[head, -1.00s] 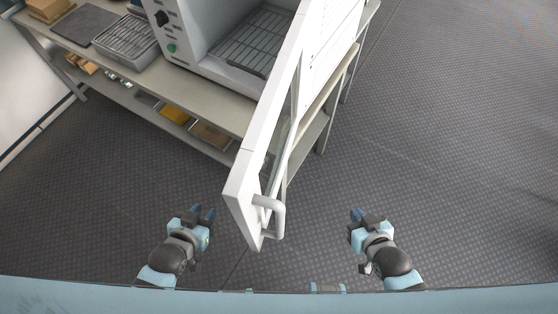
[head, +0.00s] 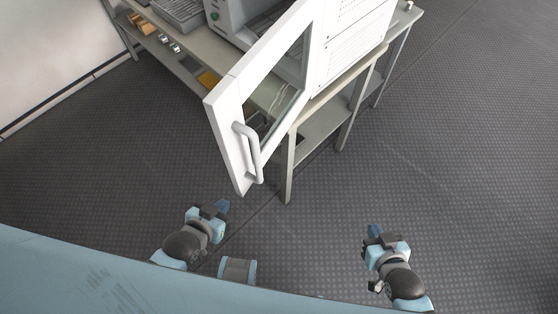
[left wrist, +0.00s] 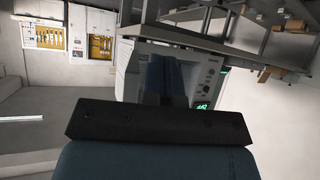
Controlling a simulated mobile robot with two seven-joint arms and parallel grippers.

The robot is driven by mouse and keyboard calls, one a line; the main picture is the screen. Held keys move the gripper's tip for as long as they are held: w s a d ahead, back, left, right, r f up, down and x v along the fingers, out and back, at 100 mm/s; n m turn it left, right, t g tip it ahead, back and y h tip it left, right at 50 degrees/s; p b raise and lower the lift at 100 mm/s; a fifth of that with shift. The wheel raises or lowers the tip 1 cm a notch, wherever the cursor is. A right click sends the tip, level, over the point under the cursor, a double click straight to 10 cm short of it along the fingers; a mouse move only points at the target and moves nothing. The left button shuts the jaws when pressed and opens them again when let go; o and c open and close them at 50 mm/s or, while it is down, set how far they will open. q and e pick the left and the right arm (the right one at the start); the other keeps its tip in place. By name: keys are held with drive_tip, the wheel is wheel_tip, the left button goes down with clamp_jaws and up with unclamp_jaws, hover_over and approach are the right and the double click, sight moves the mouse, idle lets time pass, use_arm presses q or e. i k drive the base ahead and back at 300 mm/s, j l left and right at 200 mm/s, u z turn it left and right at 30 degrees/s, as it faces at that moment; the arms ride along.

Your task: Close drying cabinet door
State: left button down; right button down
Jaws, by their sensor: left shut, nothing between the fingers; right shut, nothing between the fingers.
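The drying cabinet (head: 348,45) is a white box on a workbench, partly cut off by the top edge of the head view. Its door (head: 229,140) stands wide open, jutting toward me, with a glass pane and a white bar handle (head: 249,152) near its free edge. My left gripper (head: 221,207) is shut and empty, below and left of the handle and apart from it. My right gripper (head: 374,233) is shut and empty, low on the right over the floor, away from the door. The left wrist view shows the shut blue left fingers (left wrist: 165,75) in front of a pale cabinet front with a green display.
The workbench (head: 325,90) has legs and a lower shelf with small boxes (head: 208,79). A wire tray (head: 178,10) sits on its top. The dark floor is clear to the right and at lower left.

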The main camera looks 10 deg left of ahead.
sight(222, 106)
drive_tip(key=k+l, duration=0.1)
drive_tip(key=l, duration=0.25)
drive_tip(key=k+l, duration=0.15)
drive_tip(key=l, duration=0.2)
drive_tip(key=k+l+u, duration=0.1)
drive_tip(key=l, duration=0.2)
drive_tip(key=k+l, duration=0.15)
drive_tip(key=l, duration=0.2)
drive_tip(key=k+l+u, duration=0.1)
drive_tip(key=l, duration=0.25)
drive_tip(key=i+j, duration=0.25)
